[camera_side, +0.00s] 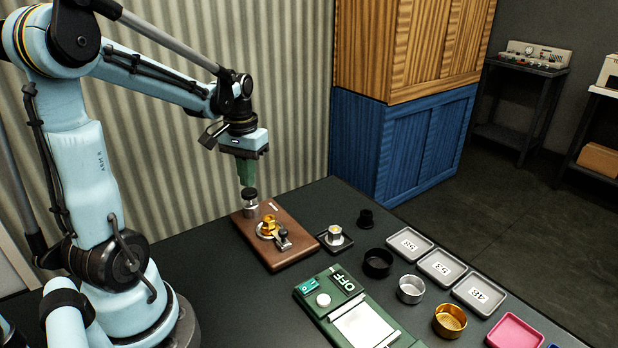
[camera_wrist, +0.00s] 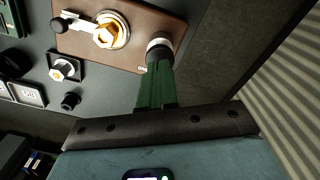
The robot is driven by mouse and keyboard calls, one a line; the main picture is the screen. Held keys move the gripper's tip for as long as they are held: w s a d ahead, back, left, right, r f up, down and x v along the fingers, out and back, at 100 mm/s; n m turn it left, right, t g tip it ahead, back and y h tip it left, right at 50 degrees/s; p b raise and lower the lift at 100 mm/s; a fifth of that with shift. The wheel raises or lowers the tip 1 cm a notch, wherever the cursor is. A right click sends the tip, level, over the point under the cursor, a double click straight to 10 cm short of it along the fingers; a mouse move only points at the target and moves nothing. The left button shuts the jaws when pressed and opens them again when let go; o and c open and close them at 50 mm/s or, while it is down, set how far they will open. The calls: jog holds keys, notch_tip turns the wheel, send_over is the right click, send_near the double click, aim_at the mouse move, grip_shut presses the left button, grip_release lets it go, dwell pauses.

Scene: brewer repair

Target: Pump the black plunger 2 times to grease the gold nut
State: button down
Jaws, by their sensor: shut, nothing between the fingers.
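The black plunger (camera_side: 249,192) tops a short silver cylinder at the far corner of the brown board (camera_side: 284,252). It also shows in the wrist view (camera_wrist: 158,52), partly covered by my fingertips. The nut also shows in the wrist view (camera_wrist: 107,36). My gripper (camera_side: 247,183) points down with its green fingers shut and empty, directly over the plunger. The tips are at or just above its top; I cannot tell whether they touch.
A corrugated wall stands behind.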

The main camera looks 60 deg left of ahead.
aim_at(249, 191)
jog(key=shift+f, duration=1.45)
dwell(0.6)
jog(key=shift+r, duration=2.7)
notch_tip(249, 191, up, 6)
jog(key=shift+f, duration=0.1)
jog(key=shift+f, duration=4.15)
